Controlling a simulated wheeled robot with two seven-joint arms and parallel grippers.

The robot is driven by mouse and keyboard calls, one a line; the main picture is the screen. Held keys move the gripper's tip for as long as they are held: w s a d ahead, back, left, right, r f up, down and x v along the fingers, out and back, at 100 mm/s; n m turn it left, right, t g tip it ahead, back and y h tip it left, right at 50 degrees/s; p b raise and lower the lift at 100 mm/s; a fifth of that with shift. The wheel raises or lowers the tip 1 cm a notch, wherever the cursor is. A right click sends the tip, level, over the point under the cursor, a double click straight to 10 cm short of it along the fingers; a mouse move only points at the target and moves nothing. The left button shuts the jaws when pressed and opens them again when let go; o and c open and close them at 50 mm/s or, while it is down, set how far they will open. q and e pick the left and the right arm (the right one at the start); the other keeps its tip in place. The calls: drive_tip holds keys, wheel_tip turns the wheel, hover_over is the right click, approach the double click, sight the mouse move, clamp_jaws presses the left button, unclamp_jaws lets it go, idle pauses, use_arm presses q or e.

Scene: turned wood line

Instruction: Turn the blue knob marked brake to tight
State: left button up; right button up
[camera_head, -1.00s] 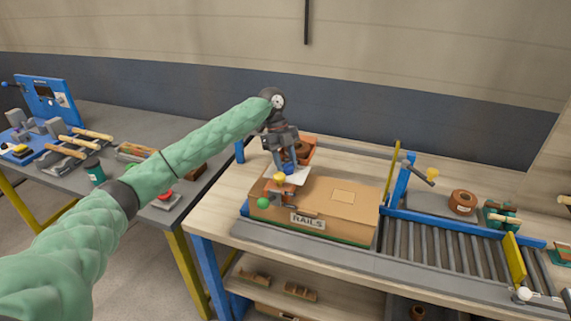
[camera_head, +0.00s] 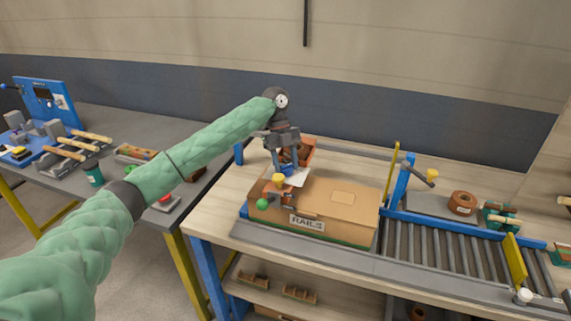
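A small blue knob (camera_head: 288,171) shows at the back left of the cardboard box marked RAILS, partly hidden by my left gripper. My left gripper (camera_head: 287,165) points down over it with its fingertips at or very near the knob. I cannot tell whether the fingers grip it. A yellow knob (camera_head: 279,178) and a green knob (camera_head: 263,203) are just in front of the blue one. The brake marking and the knob's setting are too small to read. My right gripper is out of view.
The cardboard box (camera_head: 350,215) stands to the right of the knobs. An orange bin (camera_head: 307,148) is right behind the gripper. A roller conveyor (camera_head: 440,245) with a blue frame lies to the right. A grey table (camera_head: 120,118) with tools is at left.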

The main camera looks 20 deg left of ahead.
use_arm(q)
drive_tip(key=shift+o, duration=1.1)
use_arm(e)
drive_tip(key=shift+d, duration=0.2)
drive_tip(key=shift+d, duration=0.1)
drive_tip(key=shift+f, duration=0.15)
use_arm(q)
drive_tip(key=shift+w+a+r+b, duration=0.1)
drive_tip(key=shift+r+b, duration=0.2)
drive_tip(key=b+v, duration=0.2)
drive_tip(key=v, duration=0.3)
drive_tip(key=shift+w+a+r, duration=0.1)
drive_tip(key=shift+r, duration=0.1)
drive_tip(key=shift+v, duration=0.8)
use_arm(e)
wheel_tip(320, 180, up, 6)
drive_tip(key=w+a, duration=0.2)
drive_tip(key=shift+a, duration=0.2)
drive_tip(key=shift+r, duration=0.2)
